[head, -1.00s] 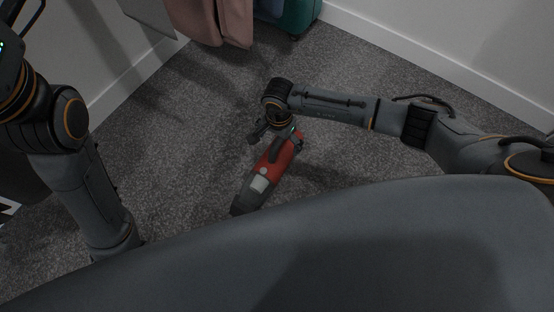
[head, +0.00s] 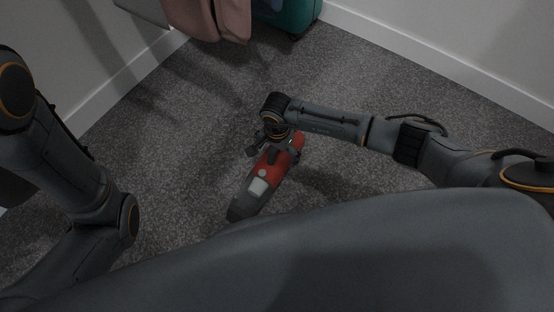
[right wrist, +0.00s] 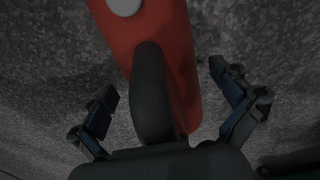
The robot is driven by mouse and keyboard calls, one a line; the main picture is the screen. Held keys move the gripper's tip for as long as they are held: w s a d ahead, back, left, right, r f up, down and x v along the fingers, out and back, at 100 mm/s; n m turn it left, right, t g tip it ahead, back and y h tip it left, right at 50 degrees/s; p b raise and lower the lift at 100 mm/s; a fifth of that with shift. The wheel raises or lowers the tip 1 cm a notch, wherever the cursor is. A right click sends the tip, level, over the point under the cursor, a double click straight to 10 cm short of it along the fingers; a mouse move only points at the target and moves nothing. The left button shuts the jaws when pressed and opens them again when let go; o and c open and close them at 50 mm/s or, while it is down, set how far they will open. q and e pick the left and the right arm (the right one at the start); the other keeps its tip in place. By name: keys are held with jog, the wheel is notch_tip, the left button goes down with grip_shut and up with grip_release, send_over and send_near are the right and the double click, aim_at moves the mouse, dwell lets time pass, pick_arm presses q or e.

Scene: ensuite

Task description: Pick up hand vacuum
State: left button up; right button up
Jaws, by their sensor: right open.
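The hand vacuum (head: 258,186) is red with a dark nozzle and a grey panel. It lies on the grey carpet in the middle of the head view, slanting from lower left to upper right. My right gripper (head: 268,146) is over its upper end. In the right wrist view my right gripper (right wrist: 170,112) is open, with one finger on each side of the vacuum's dark handle (right wrist: 152,95). Both fingers look apart from the handle. My left arm shows at the left of the head view, but its gripper is outside the picture.
A teal suitcase (head: 290,14) stands at the back by the wall. A pink cloth (head: 208,18) hangs beside it. White baseboards (head: 410,52) edge the carpet (head: 170,120), which is clear around the vacuum. My own body covers the bottom of the head view.

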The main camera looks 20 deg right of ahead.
jog(key=c, duration=1.7)
jog(key=shift+c, duration=0.2)
jog(key=shift+r, duration=0.15)
